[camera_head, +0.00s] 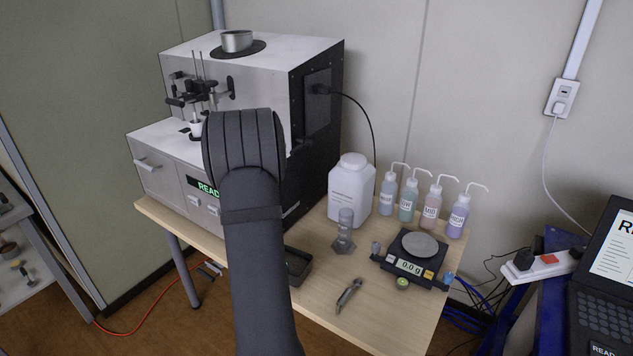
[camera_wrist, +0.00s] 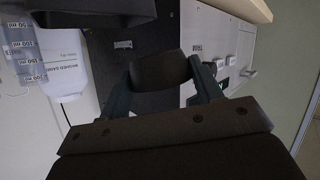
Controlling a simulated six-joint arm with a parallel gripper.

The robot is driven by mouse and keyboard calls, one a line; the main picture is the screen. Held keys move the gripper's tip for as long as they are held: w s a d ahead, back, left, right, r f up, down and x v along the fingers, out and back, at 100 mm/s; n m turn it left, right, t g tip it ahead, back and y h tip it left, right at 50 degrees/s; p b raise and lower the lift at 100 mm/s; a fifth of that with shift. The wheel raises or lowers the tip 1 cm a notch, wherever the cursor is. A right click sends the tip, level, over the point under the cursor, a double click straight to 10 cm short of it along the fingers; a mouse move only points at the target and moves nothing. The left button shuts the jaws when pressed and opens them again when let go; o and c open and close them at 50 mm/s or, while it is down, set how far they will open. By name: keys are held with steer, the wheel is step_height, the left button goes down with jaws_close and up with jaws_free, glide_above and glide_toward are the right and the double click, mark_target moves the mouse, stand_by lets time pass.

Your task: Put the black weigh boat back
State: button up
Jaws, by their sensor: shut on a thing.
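In the wrist view, my gripper (camera_wrist: 163,85) has its two fingers on either side of a small dark, round-edged dish, which looks like the black weigh boat (camera_wrist: 160,68). The gripper is shut on it, and the dish is held up off the table in front of the analyser. In the head view, my arm hides both the gripper and the dish. A dark shallow tray (camera_head: 297,266) lies on the table right of my arm, partly hidden by it.
The soil analyser (camera_head: 311,100) stands behind my arm. A white jar (camera_head: 350,190), a measuring cylinder (camera_head: 344,230), several wash bottles (camera_head: 408,200), a balance with a grey pan (camera_head: 420,246) and a small tool (camera_head: 348,295) stand or lie on the table. The front right of the table is mostly clear.

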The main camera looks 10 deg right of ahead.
steer(key=s+d+m+h, duration=0.2)
steer(key=s+d, duration=0.1)
steer(key=d, duration=0.4)
steer(key=s+d+m+g+h, duration=0.1)
steer(key=s+d+m+h, duration=0.1)
steer(key=d, duration=0.5)
steer(key=s+d+m+g+h, duration=0.1)
steer(key=s+d+m+h, duration=0.2)
steer(key=s+d, duration=0.3)
steer(key=shift+s+d, duration=0.1)
steer(key=shift+d, duration=0.4)
steer(key=s+d+r+m+g+h, duration=0.1)
steer(key=s+d+m+g+h, duration=0.25)
steer(key=s+d, duration=0.45)
steer(key=s+d+m+g+h, duration=0.25)
steer(key=s+d+m, duration=0.25)
steer(key=s, duration=0.8)
glide_above(389, 330)
steer(key=shift+g+y, duration=0.3)
step_height(389, 330, down, 7)
steer(key=shift+s+r, duration=0.1)
steer(key=shift+f, duration=2.05)
steer(key=o, duration=0.3)
steer(key=shift+f, duration=0.2)
steer(key=o, duration=0.5)
